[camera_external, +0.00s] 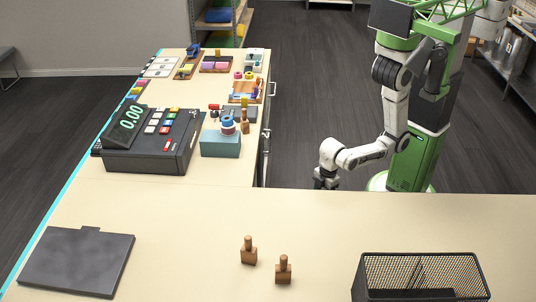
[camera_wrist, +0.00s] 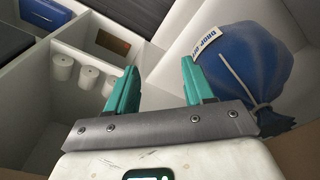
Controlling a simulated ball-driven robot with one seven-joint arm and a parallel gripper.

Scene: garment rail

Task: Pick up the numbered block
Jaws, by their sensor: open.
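My gripper (camera_wrist: 160,68) is open, with two teal fingers apart and nothing between them. In the wrist view it is over a white compartmented container (camera_wrist: 68,35). A small brown block-like piece (camera_wrist: 112,42) lies in a compartment ahead and to the left of the fingers; I cannot read a number on it. No block with a legible number shows in either view. In the external view my gripper (camera_external: 326,181) hangs low by the far edge of the front counter (camera_external: 200,225), its tips partly hidden by that edge.
A blue tied bag (camera_wrist: 245,68) with a lettered label sits right of the fingers. Several white rolls (camera_wrist: 88,77) stand on the left. The counter holds a cash register (camera_external: 150,140), wooden stamps (camera_external: 248,252), a mesh basket (camera_external: 420,270) and a dark slab (camera_external: 78,262).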

